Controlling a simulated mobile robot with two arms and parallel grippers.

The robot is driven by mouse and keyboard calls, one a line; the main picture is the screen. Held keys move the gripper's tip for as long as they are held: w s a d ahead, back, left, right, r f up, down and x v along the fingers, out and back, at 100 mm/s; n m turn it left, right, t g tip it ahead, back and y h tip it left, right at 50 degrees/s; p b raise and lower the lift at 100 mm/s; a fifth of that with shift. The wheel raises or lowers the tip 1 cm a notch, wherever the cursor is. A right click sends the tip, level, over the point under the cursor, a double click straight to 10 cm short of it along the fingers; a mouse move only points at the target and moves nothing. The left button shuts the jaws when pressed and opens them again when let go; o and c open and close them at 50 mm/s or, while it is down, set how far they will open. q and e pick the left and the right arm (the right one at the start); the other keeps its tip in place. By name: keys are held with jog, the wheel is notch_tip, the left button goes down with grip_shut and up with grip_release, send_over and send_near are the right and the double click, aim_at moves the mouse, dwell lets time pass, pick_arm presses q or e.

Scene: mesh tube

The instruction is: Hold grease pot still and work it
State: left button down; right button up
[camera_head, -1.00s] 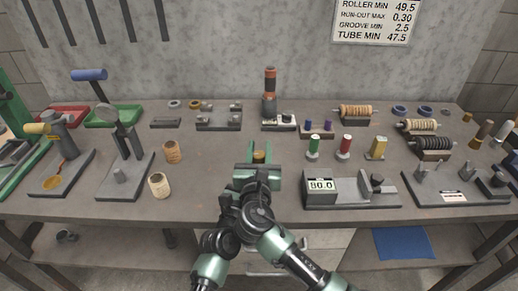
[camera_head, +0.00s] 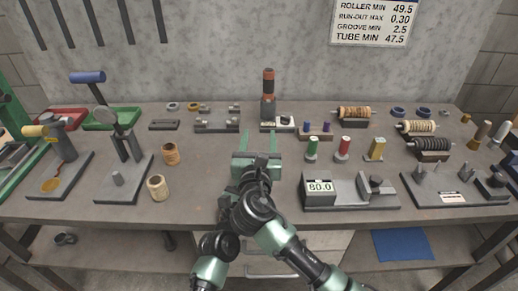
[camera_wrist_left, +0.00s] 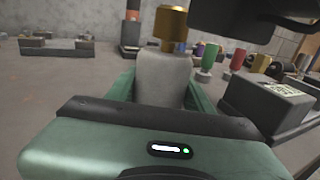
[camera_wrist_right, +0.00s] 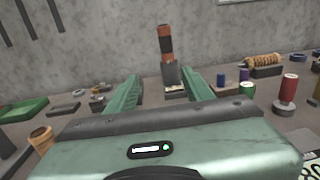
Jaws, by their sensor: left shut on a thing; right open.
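The grease pot (camera_wrist_left: 162,82) is a pale grey body with a brass cap (camera_wrist_left: 172,24), upright in the left wrist view. My left gripper (camera_wrist_left: 160,76) is shut on the grey body, a green finger on either side. In the head view the pot is hidden behind my right gripper (camera_head: 259,138). That gripper is open with its green fingers pointing away from me. In the right wrist view nothing shows between its fingers (camera_wrist_right: 163,76). Its dark underside fills the top right of the left wrist view, close to the brass cap.
A gauge reading 80.0 (camera_head: 320,188) stands right of my grippers.

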notch_tip(320, 180, up, 6)
jog(key=shift+f, duration=0.15)
dwell(0.3)
